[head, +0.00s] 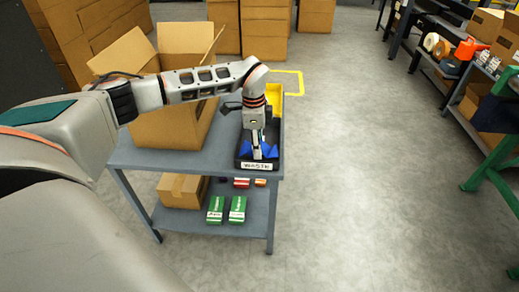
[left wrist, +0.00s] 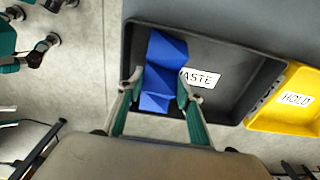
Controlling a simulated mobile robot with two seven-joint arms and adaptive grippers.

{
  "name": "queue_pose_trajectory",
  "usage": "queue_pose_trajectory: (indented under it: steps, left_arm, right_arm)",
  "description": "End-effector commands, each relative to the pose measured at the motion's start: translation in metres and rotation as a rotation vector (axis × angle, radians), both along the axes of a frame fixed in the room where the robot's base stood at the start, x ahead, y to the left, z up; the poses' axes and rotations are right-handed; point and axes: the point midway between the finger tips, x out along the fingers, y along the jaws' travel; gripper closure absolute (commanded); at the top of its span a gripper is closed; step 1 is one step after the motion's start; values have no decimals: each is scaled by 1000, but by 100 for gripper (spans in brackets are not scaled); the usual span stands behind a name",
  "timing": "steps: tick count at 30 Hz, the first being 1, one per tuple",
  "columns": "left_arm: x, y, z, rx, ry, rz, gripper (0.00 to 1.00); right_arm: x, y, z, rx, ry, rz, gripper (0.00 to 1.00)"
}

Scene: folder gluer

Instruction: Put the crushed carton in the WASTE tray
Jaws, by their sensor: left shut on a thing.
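The crushed carton is a bent blue piece (left wrist: 165,50), and it also shows in the head view (head: 271,151). My left gripper (left wrist: 160,87) is shut on it, with one finger on each side. In the head view my left gripper (head: 258,151) points down over the black WASTE tray (head: 257,166). In the left wrist view the carton is within the outline of the WASTE tray (left wrist: 228,100). I cannot tell whether the carton touches the tray floor. My right gripper is not in view.
A yellow HOLD tray (left wrist: 292,100) stands beside the WASTE tray on the grey cart (head: 140,155). A large open cardboard box (head: 165,125) stands to the left. Green and white cartons (head: 237,209) lie on the lower shelf.

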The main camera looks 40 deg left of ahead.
Motion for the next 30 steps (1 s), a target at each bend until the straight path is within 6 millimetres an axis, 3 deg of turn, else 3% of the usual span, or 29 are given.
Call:
queue_pose_trajectory:
  steps: [1,3,14,15,16,26,30]
  left_arm:
    - [-1,0,-13,0,6,0,79]
    - [0,0,-16,-1,3,0,79]
    - [0,0,-16,0,-1,0,79]
    - [0,0,-17,0,-1,0,62]
    - [0,0,-17,0,-1,0,58]
    - [0,0,-16,0,-1,0,58]
    - [1,0,-3,0,-6,-1,58]
  right_arm:
    - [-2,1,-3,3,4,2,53]
    - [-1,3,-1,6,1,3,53]
    - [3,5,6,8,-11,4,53]
    - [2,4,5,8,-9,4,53]
    - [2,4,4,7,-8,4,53]
    - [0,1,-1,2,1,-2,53]
    - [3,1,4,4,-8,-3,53]
